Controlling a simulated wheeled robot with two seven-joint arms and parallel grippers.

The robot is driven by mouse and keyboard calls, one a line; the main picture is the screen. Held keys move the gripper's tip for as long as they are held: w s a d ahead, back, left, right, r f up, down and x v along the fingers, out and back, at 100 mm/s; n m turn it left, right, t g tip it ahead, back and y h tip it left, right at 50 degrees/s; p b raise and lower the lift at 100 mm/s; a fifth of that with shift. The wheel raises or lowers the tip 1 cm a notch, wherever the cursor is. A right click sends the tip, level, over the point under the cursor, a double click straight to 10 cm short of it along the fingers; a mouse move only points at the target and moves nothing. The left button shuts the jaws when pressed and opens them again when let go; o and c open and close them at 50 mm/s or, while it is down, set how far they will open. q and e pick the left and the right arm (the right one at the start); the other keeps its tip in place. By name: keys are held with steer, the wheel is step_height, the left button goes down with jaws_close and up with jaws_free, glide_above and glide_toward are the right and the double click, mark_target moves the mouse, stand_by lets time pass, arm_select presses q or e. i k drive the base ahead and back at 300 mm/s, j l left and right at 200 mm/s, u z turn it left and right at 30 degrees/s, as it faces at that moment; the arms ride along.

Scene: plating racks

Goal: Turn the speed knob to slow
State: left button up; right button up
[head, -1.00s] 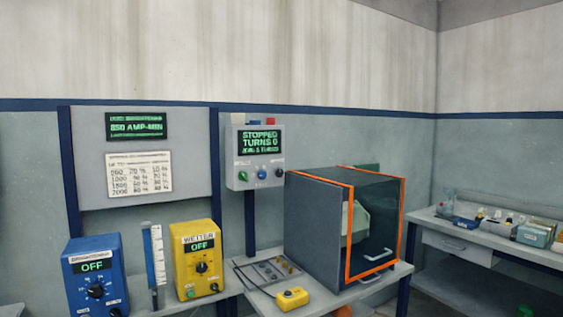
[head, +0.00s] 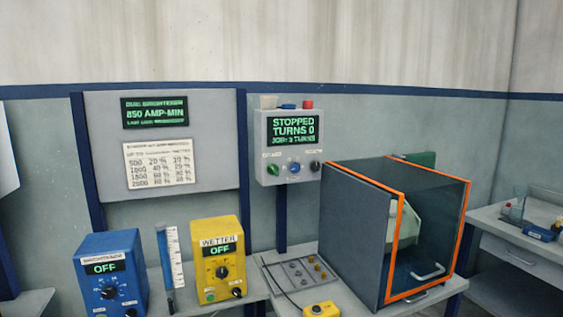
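A grey control box (head: 290,146) hangs on a post on the back wall. Its green display (head: 293,131) reads "STOPPED", "TURNS 0" and a job line about turns. Below it are a green knob (head: 273,170), a blue button or knob (head: 294,168) and a black knob (head: 316,166). Their small labels are too blurred to read, so I cannot tell which is the speed knob or how it is set. Neither of my grippers is in view.
On the bench stand a blue "OFF" unit (head: 112,275), a yellow wetter unit (head: 220,262) reading "OFF", and a yellow pendant (head: 321,309) with a cable. An orange-edged enclosure (head: 351,225) stands right of the control box's post. A side bench (head: 494,250) is at right.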

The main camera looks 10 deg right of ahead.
mark_target(315, 167)
steer(key=i+l+u, duration=0.7)
steer(key=l, duration=0.2)
steer(key=i+l+u, duration=0.25)
steer(key=l, duration=0.15)
steer(key=l+u, duration=0.25)
steer(key=i+l+u, duration=0.1)
steer(key=l+u, duration=0.15)
steer(key=l, duration=0.3)
